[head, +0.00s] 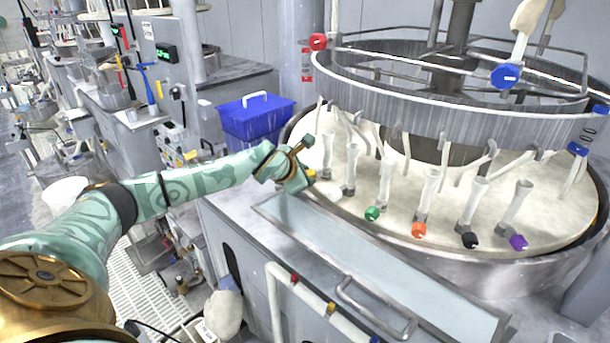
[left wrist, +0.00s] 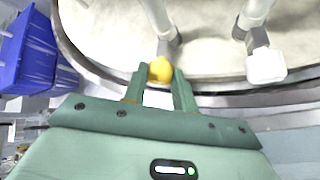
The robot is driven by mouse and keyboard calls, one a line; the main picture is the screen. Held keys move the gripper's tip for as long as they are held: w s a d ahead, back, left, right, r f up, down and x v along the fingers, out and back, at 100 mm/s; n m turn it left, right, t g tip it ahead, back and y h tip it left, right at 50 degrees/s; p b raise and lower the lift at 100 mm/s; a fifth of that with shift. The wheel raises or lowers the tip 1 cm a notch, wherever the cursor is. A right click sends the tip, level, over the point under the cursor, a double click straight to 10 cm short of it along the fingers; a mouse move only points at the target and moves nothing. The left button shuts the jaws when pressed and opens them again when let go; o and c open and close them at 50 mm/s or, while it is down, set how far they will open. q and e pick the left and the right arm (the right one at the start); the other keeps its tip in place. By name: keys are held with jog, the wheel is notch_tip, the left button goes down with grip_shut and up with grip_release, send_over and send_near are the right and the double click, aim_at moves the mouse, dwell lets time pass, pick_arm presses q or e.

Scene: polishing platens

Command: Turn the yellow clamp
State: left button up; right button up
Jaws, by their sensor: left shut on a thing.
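The yellow clamp (left wrist: 160,70) is a rounded yellow knob at the foot of a white post by the platen's near rim. In the left wrist view it sits between the two fingers of my left gripper (left wrist: 158,82), which is shut on it. In the head view the yellow clamp (head: 311,174) shows only as a small patch beside my left gripper (head: 306,180), which hides most of it. My right gripper is not in view.
The round platen (head: 400,205) carries green (head: 372,213), orange (head: 418,230), black (head: 469,240) and purple (head: 518,242) clamps along its near rim. A white clamp (left wrist: 265,65) is to the right in the wrist view. A blue bin (head: 255,120) stands behind my left forearm.

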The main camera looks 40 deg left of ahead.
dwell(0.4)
pick_arm(q)
jog(key=o, duration=1)
jog(key=b+v, duration=0.1)
jog(key=v, duration=1.5)
jog(key=shift+s+b, duration=0.15)
jog(key=shift+b, duration=0.2)
jog(key=shift+d+r, duration=0.1)
jog(key=shift+d, duration=0.05)
